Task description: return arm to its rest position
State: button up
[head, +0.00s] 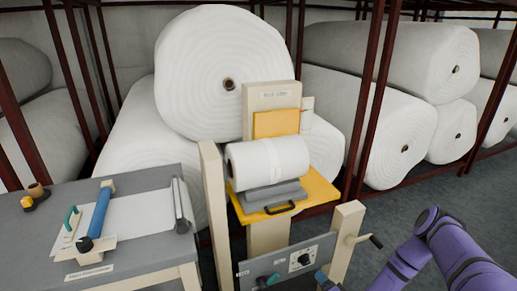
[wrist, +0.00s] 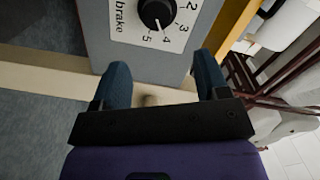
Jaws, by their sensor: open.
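My gripper (wrist: 158,85) is open and empty in the wrist view, its two dark blue fingers apart. It is close to the grey control panel with the brake dial (wrist: 156,12), whose pointer sits near 4. In the head view my purple arm (head: 410,258) reaches in from the lower right. Only a blue fingertip of the gripper (head: 324,280) shows there, at the bottom edge by the grey panel (head: 285,265). The rest of the gripper is out of the picture.
A cream post with a crank handle (head: 370,241) stands between panel and arm. A grey table (head: 150,183) is at left. Large rolls (head: 222,75) fill racks behind. Floor at right is clear.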

jog(key=w+d+r+n+g, duration=0.1)
jog(key=w+r, duration=0.2)
jog(key=w+d+r+n+g, duration=0.1)
jog(key=w+r+n, duration=0.1)
jog(key=w+r, duration=0.1)
jog(key=w+d+r+n+g, duration=0.1)
jog(key=w+r+n, duration=0.1)
jog(key=w+r, duration=0.1)
jog(key=shift+d+r+y, duration=0.25)
jog(key=shift+d+y, duration=0.05)
jog(key=shift+y, duration=0.1)
jog(key=w+d+r+n+g+h, duration=0.2)
jog(key=w+r, duration=0.1)
jog(key=r, duration=0.8)
jog(key=w+d+r+n+g+h, duration=0.1)
jog(key=w+d+r+n+g, duration=0.1)
jog(key=r, duration=0.9)
jog(key=s+r+h, duration=0.3)
jog(key=r, duration=1.1)
jog(key=s+a+r+g+h, duration=0.2)
jog(key=s+r+g, duration=0.1)
jog(key=s+r, duration=1.55)
jog(key=s+a+r, duration=0.1)
jog(key=s+r, duration=0.1)
jog(key=s, duration=0.8)
jog(key=s+a+r+g+y, duration=0.1)
jog(key=s+r, duration=0.2)
jog(key=s, duration=0.8)
jog(key=shift+a+r, duration=0.25)
jog(key=shift+a, duration=0.15)
